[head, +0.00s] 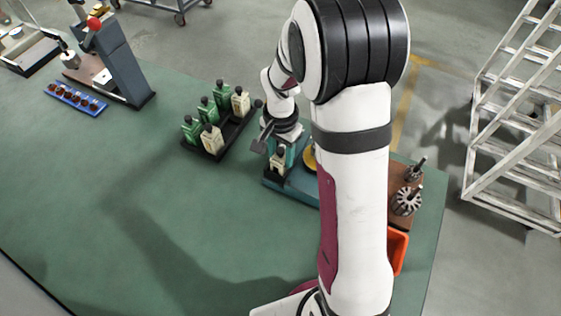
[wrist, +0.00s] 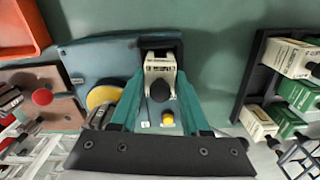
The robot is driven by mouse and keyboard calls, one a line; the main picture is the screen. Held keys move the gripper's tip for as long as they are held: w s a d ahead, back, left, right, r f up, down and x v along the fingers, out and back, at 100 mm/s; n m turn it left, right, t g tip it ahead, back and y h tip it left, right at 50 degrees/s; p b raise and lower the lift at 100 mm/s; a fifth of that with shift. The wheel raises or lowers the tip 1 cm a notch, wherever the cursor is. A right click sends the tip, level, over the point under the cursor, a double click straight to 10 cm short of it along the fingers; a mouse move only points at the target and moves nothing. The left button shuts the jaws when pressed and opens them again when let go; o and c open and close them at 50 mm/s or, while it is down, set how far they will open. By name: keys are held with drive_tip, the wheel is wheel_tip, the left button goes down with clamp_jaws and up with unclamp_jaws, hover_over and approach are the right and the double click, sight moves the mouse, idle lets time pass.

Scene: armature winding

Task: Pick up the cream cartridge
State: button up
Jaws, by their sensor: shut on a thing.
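A cream cartridge (wrist: 160,66) with a dark round cap stands at a dark slot of the blue fixture (wrist: 95,57). My gripper (wrist: 160,84) has its two teal fingers on either side of this cartridge and is shut on it. In the head view my gripper (head: 281,150) is low over the left end of the blue fixture, with the cream cartridge (head: 277,160) partly hidden by it. I cannot tell whether the cartridge touches the slot's floor. Two other cream cartridges (head: 212,140) stand in the black tray (head: 224,152) to the left.
Several green cartridges (head: 190,130) share the black tray. A yellow disc (wrist: 103,97) is on the blue fixture. A brown board with armatures (head: 406,200) and an orange bin (head: 397,250) lie to the right. A blue rack (head: 75,97) is at the far left. The table's front is clear.

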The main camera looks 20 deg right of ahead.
clamp_jaws()
wheel_tip(320, 180, up, 10)
drive_tip(key=shift+r, duration=0.1)
idle(0.4)
